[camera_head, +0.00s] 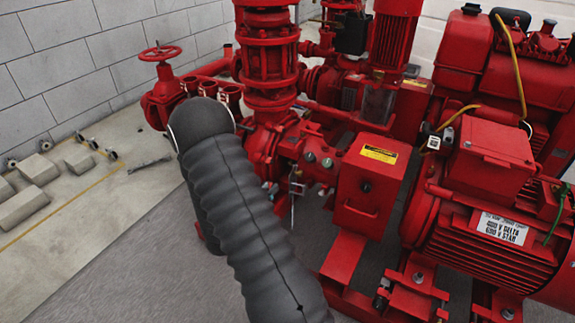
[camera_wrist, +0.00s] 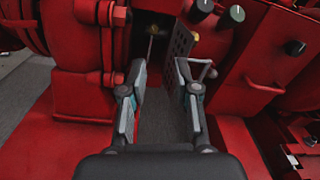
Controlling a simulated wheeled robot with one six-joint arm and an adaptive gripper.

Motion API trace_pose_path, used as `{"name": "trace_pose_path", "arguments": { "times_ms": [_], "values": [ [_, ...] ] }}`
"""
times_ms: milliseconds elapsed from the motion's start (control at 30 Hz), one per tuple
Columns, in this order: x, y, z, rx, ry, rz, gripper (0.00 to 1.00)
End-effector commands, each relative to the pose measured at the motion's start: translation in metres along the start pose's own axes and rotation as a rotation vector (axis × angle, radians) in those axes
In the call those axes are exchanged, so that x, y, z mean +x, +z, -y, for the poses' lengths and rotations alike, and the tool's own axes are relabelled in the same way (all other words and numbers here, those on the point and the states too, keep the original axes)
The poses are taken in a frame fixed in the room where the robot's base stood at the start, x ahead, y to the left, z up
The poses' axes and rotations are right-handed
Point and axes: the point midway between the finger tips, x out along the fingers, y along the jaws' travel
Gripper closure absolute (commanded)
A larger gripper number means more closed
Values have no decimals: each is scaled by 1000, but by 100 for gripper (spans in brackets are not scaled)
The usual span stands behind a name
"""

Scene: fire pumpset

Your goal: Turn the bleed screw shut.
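My gripper (camera_wrist: 160,66) is open in the wrist view, its two fingers apart with nothing between them. Its tips point toward a dark gap between red pump parts. A small silver handle (camera_wrist: 207,72) sticks out just right of the right fingertip; whether they touch I cannot tell. A thin stem with a brass-coloured end (camera_wrist: 152,32) stands further in, beyond the gap between the fingertips. I cannot tell for sure which of these is the bleed screw. In the head view my arm hides much of this area, and small metal fittings (camera_head: 297,184) show beside it.
A perforated plate (camera_wrist: 180,46) stands behind the fingers. A red flanged pipe (camera_wrist: 95,45) is close on the left.

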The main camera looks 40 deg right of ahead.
Motion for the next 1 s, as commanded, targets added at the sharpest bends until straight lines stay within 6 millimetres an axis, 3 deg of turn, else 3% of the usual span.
{"name": "trace_pose_path", "arguments": {
  "times_ms": [267,800,1000],
  "values": [
    [15,-7,-7,-26,29,11,69],
    [110,-6,-9,-24,26,12,69],
    [131,-5,-10,-24,28,11,69]
  ]
}}
